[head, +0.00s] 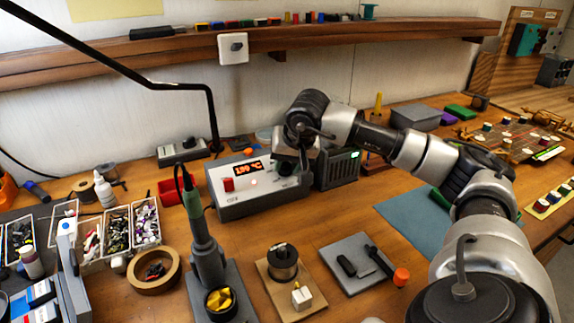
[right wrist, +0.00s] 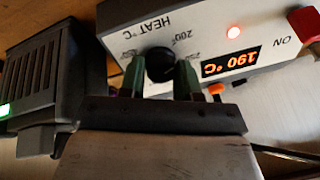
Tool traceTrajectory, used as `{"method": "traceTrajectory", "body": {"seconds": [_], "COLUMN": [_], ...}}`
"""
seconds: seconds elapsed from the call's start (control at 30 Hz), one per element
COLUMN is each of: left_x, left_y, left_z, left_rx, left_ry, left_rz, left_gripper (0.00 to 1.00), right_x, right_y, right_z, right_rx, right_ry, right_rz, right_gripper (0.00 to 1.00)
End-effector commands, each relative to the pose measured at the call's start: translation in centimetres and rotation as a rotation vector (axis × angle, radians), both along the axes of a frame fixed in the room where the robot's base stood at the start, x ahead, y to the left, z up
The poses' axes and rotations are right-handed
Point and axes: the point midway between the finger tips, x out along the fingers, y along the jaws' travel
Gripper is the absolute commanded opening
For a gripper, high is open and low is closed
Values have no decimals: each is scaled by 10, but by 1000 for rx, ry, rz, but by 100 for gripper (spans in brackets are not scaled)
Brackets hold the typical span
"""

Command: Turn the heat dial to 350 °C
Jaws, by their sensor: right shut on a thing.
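The soldering station (head: 237,201) is a light grey box on the bench, with a lit orange display (head: 248,169). In the right wrist view its display (right wrist: 231,62) appears upside down and reads 190 °C. The black heat dial (right wrist: 160,64) sits between the two green fingers of my right gripper (right wrist: 161,75), which is shut on it. Numbers are printed around the dial; 200 is readable and others are partly covered. In the head view my right gripper (head: 287,172) covers the dial at the station's right end. My left gripper is not in view.
A dark vented box (head: 338,168) stands close to the station's right. A red switch (right wrist: 304,22) is on the station's face. The blue mat (head: 420,222) has clear room.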

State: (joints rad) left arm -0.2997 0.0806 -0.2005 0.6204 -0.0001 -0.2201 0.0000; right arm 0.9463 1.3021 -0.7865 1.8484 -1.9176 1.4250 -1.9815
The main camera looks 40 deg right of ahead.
Motion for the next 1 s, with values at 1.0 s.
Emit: {"method": "traceTrajectory", "body": {"seconds": [1.0], "left_x": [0], "left_y": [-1], "left_z": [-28], "left_rx": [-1], "left_ry": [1], "left_rz": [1], "left_gripper": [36], "right_x": [-2], "right_y": [0], "right_z": [0], "right_rx": [343], "right_ry": [-116], "right_rz": [-894], "right_gripper": [9]}}
